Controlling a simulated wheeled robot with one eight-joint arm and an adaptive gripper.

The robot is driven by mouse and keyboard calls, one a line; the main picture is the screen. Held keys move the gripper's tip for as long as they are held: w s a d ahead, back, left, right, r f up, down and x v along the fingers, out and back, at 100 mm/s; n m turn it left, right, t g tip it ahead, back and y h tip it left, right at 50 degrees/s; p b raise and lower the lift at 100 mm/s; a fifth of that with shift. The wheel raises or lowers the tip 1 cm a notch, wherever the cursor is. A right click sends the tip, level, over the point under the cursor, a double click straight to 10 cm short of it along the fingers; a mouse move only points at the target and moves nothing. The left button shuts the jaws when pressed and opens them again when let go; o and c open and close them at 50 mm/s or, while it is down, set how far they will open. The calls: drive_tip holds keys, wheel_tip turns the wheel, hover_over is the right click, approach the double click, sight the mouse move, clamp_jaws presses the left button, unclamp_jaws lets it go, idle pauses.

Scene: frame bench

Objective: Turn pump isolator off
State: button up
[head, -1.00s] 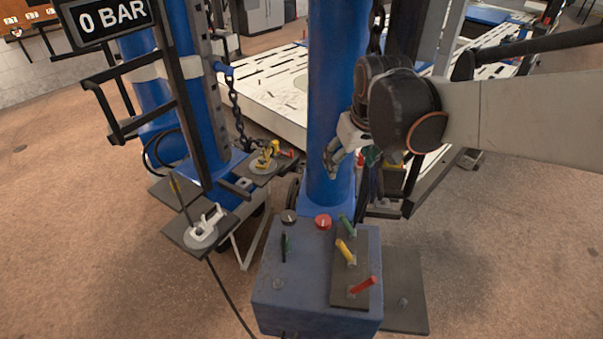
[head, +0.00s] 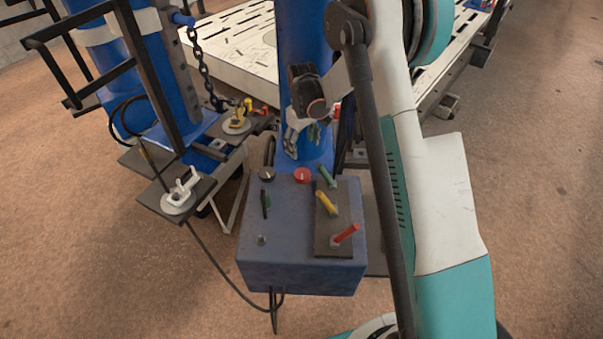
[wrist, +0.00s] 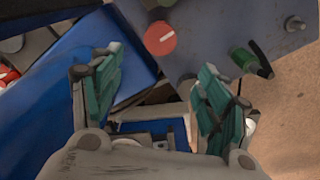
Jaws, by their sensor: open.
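A blue control box (head: 300,270) stands in front of the blue column in the head view. On its top are a red round knob (head: 302,175), a dark round knob (head: 266,174) and a black lever with a green base (head: 265,202). I cannot read which is the pump isolator. The red knob shows a white line across its face in the wrist view (wrist: 160,38). My gripper (head: 300,139) is above the back edge of the box, apart from the knobs. Its green-padded fingers are spread and empty in the wrist view (wrist: 160,68).
Green (head: 326,175), yellow (head: 326,203) and red (head: 345,235) levers stand on a dark plate at the box's right. The blue column (head: 304,60) rises close behind my gripper. A side tray (head: 165,210) holds a white clamp piece. A cable runs to the floor.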

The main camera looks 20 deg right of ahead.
sight(302, 173)
wheel_tip(302, 173, down, 15)
drive_tip(key=b, duration=0.5)
drive_tip(key=shift+r, duration=0.15)
drive_tip(key=c, duration=1.1)
